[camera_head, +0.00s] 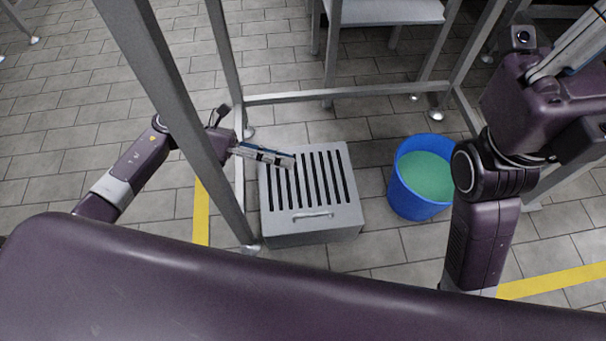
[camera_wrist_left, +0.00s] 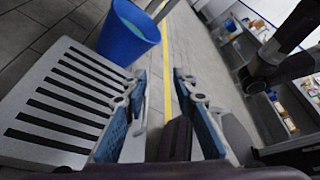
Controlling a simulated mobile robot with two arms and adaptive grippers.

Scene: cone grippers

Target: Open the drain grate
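The drain grate (camera_head: 327,213) is a grey metal lid with several dark slots on a low grey box on the tiled floor. It lies flat and looks closed. A bar handle (camera_head: 312,216) sits near its front edge. The grate also shows at the left of the left wrist view (camera_wrist_left: 50,98). My left gripper (camera_head: 291,161) is above the back left of the grate, away from the handle. In the left wrist view its fingers (camera_wrist_left: 160,80) are apart with nothing between them. My right gripper (camera_head: 575,48) is raised at the upper right and partly cut off.
A blue bucket (camera_head: 399,193) with green content stands right of the grate. Grey metal frame posts (camera_head: 231,85) rise around the grate, one close to my left arm. A low crossbar (camera_head: 290,97) runs behind it. Yellow lines (camera_head: 201,215) mark the floor.

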